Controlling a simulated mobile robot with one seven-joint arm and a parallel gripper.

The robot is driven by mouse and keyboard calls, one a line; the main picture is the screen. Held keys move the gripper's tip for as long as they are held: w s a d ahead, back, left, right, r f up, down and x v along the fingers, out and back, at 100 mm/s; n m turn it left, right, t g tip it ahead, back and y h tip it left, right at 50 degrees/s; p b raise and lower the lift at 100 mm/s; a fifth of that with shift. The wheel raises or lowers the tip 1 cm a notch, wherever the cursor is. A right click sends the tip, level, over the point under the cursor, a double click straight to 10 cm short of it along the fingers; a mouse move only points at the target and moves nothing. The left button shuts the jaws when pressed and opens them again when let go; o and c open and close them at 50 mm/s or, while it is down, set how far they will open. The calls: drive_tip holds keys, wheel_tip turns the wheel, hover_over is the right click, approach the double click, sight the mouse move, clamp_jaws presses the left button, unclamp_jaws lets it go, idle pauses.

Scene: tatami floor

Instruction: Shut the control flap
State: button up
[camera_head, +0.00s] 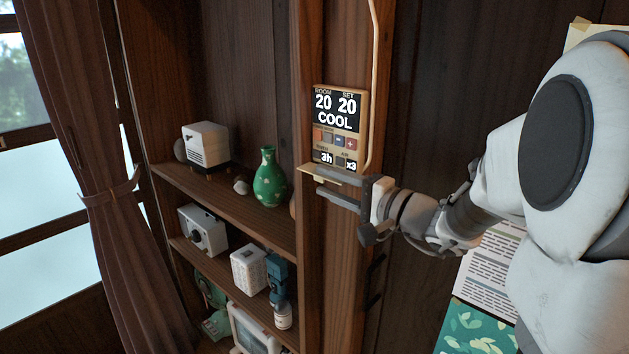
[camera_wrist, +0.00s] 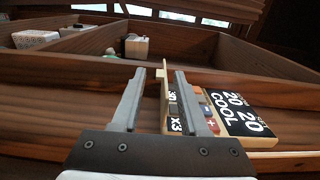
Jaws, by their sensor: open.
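The control panel (camera_head: 338,112) is on a wooden post, with a dark display reading ROOM 20, SET 20 and COOL above buttons and "3h" and "x3" readouts. Its pale flap (camera_head: 307,169) is swung down and sticks out from the panel's lower edge. My gripper (camera_head: 320,183) is open at the flap, with one finger above the other, and partly hides it. In the wrist view the flap (camera_wrist: 165,100) shows edge-on between the two fingers, closer to the right one. I cannot tell whether a finger touches it.
Shelves left of the post hold a green vase (camera_head: 270,180), a white box-shaped device (camera_head: 206,145) and other small items. A pale cable (camera_head: 374,70) runs down beside the panel. Papers (camera_head: 490,265) hang on the wall at lower right.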

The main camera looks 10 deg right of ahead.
drive_tip(key=shift+w+a, duration=0.1)
clamp_jaws()
drive_tip(key=shift+r+m, duration=0.1)
drive_tip(key=shift+m, duration=0.3)
idle(0.7)
drive_tip(key=m, duration=0.1)
drive_tip(key=r+m, duration=0.1)
drive_tip(key=shift+m, duration=0.3)
drive_tip(key=m, duration=0.1)
drive_tip(key=r+m+p, duration=0.1)
drive_tip(key=m, duration=0.1)
drive_tip(key=shift+r+m, duration=0.1)
drive_tip(key=shift+m, duration=0.2)
drive_tip(key=m, duration=0.1)
drive_tip(key=m+p, duration=0.1)
drive_tip(key=r+m+p, duration=0.1)
drive_tip(key=shift+w+d+m, duration=0.15)
drive_tip(key=shift+d+m, duration=0.15)
drive_tip(key=shift+w+d+r+m+p, duration=0.15)
drive_tip(key=shift+m+p, duration=0.35)
drive_tip(key=shift+m, duration=0.3)
drive_tip(key=shift+w+d+r+m+p, duration=0.15)
drive_tip(key=shift+m+p, duration=0.3)
drive_tip(key=shift+m, duration=0.35)
drive_tip(key=shift+f, duration=0.1)
